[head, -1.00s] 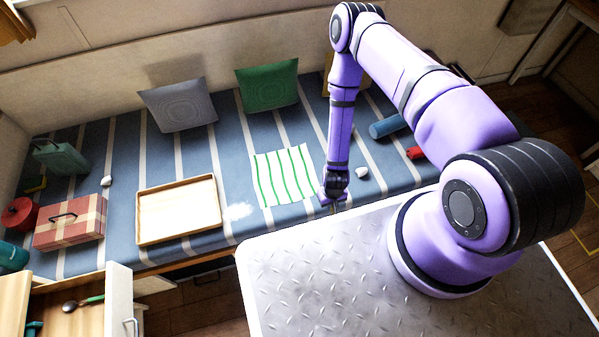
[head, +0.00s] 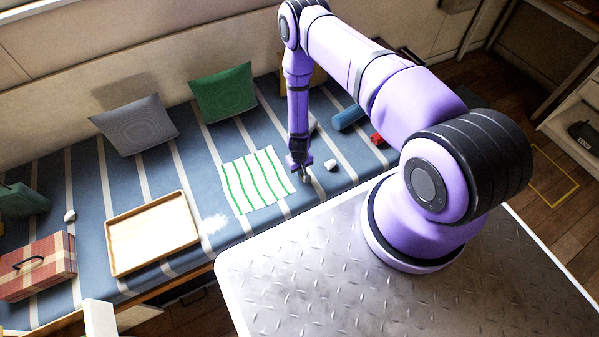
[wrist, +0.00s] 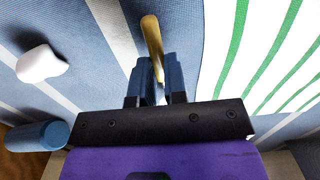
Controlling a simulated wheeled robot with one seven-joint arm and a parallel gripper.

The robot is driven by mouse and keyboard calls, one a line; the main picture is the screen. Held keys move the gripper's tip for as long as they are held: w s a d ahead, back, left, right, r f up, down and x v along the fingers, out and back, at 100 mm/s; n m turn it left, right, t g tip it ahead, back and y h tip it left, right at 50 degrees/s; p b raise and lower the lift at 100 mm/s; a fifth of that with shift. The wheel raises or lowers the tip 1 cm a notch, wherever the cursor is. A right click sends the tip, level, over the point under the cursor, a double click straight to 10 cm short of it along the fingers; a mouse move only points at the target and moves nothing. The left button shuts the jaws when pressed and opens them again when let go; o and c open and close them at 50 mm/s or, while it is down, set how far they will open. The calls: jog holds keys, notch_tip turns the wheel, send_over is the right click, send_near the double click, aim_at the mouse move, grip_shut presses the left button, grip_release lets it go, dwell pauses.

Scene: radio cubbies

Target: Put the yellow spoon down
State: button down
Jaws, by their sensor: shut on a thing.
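The yellow spoon (wrist: 152,40) shows in the wrist view as a narrow yellow length standing out from between my jaws. My gripper (wrist: 157,72) is shut on it. In the head view my gripper (head: 304,177) points down over the striped blue bench cushion (head: 320,195), just right of the green-striped white cloth (head: 257,180). The spoon is too small to make out clearly there. I cannot tell whether it touches the cushion.
A white lump (head: 331,165) lies just right of my gripper. Farther right are a blue cylinder (head: 348,117) and a red item (head: 377,139). A wooden tray (head: 152,232) and a red plaid case (head: 38,268) lie left. Bare cushion shows between cloth and lump.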

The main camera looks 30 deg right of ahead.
jog(key=shift+f, duration=0.9)
jog(key=c, duration=1.2)
grip_release()
jog(key=shift+f, duration=0.1)
jog(key=shift+o, duration=0.2)
notch_tip(320, 180, up, 12)
jog(key=shift+w, duration=0.2)
jog(key=shift+w+r, duration=0.1)
jog(key=shift+r, duration=0.1)
